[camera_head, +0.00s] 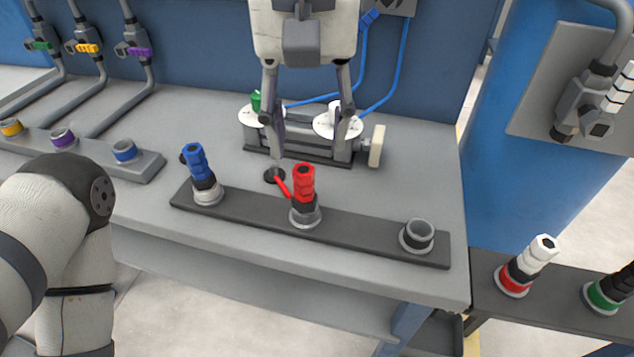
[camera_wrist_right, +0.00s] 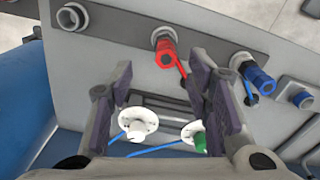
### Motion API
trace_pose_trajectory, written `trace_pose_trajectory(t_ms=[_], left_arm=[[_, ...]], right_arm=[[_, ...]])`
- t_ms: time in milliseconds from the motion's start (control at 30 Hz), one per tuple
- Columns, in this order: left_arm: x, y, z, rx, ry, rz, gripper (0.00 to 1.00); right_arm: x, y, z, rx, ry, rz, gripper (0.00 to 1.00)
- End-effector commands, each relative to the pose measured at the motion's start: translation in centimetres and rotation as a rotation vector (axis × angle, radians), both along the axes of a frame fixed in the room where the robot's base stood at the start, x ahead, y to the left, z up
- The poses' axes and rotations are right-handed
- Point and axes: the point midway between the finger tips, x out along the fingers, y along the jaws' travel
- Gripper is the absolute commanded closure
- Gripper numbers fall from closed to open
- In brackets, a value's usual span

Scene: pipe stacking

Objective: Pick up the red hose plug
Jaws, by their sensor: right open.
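The red hose plug (camera_head: 303,183) stands upright in the middle socket of a dark rail (camera_head: 255,216) on the grey bench, with a red strap running to a black disc. My right gripper (camera_head: 308,148) is open and empty, pointing down behind and above the plug, apart from it. In the right wrist view the red plug (camera_wrist_right: 165,50) shows beyond the gap between the open fingertips (camera_wrist_right: 163,75). My left gripper is out of view; only my left arm shows at the lower left.
A blue plug (camera_head: 198,165) stands left of the red one and an empty socket (camera_head: 417,236) lies to the right. A fixture with white discs (camera_head: 338,121) stands behind. White-red (camera_head: 528,263) and green (camera_head: 605,296) fittings sit at the far right.

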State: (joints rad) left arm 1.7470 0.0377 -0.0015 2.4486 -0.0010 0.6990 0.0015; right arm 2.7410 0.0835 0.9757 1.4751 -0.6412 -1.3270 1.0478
Motion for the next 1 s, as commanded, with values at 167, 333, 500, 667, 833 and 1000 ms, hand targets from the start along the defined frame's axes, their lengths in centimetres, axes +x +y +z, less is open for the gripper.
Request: trace_pose_trajectory(t_ms=[167,333,500,667,833,1000], left_arm=[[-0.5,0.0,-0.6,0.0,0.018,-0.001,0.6],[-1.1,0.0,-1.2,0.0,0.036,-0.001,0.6],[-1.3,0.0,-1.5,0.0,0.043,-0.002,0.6],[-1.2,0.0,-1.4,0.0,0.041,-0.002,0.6],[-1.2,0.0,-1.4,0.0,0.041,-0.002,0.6],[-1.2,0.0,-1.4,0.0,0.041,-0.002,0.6]], right_arm=[[0.1,0.0,-3.0,0.002,0.006,0.001,0.55],[0.6,0.7,-6.2,0.003,0.011,0.002,0.55],[0.7,0.8,-8.2,0.003,0.005,0.001,0.55],[0.7,0.8,-8.2,0.003,0.0,0.001,0.55],[0.7,0.8,-8.1,0.002,0.001,0.001,0.82],[0.7,0.8,-8.1,0.002,0.001,0.001,1.0]])
